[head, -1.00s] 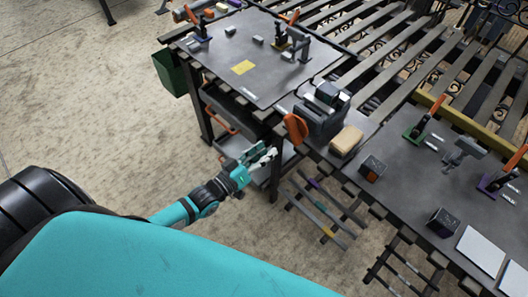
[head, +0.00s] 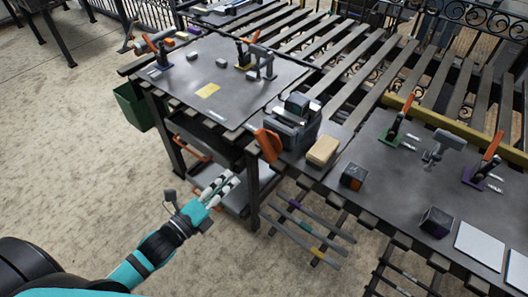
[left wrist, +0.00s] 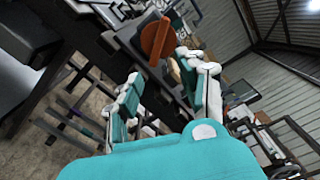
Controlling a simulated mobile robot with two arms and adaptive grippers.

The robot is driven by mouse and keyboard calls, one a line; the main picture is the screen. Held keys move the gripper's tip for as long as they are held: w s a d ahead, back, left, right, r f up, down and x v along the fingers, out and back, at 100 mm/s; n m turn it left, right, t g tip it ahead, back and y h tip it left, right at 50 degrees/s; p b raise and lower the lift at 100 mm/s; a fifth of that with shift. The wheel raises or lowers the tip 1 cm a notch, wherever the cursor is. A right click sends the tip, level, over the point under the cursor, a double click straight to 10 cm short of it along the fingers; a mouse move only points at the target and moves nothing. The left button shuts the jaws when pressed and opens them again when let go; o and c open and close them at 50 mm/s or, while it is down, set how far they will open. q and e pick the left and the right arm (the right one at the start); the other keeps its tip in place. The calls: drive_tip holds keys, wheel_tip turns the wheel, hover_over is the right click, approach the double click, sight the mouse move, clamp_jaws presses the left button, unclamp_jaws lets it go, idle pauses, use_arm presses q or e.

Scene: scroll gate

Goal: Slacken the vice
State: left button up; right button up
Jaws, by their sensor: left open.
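The vice (head: 294,122) is a dark grey block with jaws, mounted near the front edge of the workbench in the head view. Its orange handle (head: 268,144) hangs on the side facing me, and the handle also shows in the left wrist view (left wrist: 156,38), beyond the fingers. My left gripper (head: 220,185) is open and empty. It is in front of the bench, left of and below the handle, and apart from it. The vice body is mostly hidden in the left wrist view. My right gripper is not in view.
A tan block (head: 323,150) lies right of the vice. Dark cubes (head: 353,176) and clamps (head: 434,150) stand farther right. A left table plate (head: 230,75) carries more clamps. A green bin (head: 133,107) hangs at its left side. The floor before the bench is clear.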

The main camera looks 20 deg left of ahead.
sight(262, 148)
use_arm(q)
drive_tip(key=w+d+m, duration=0.1)
drive_tip(key=w+m, duration=0.1)
drive_tip(key=w, duration=0.3)
drive_tip(key=w+d+m+p, duration=0.1)
drive_tip(key=w+d+m, duration=0.1)
drive_tip(key=w, duration=0.3)
drive_tip(key=w+d+m+p, duration=0.1)
drive_tip(key=w+d+m, duration=0.1)
drive_tip(key=w, duration=0.3)
drive_tip(key=shift+w+d, duration=0.15)
drive_tip(key=shift+w, duration=0.1)
drive_tip(key=shift+r, duration=0.1)
clamp_jaws()
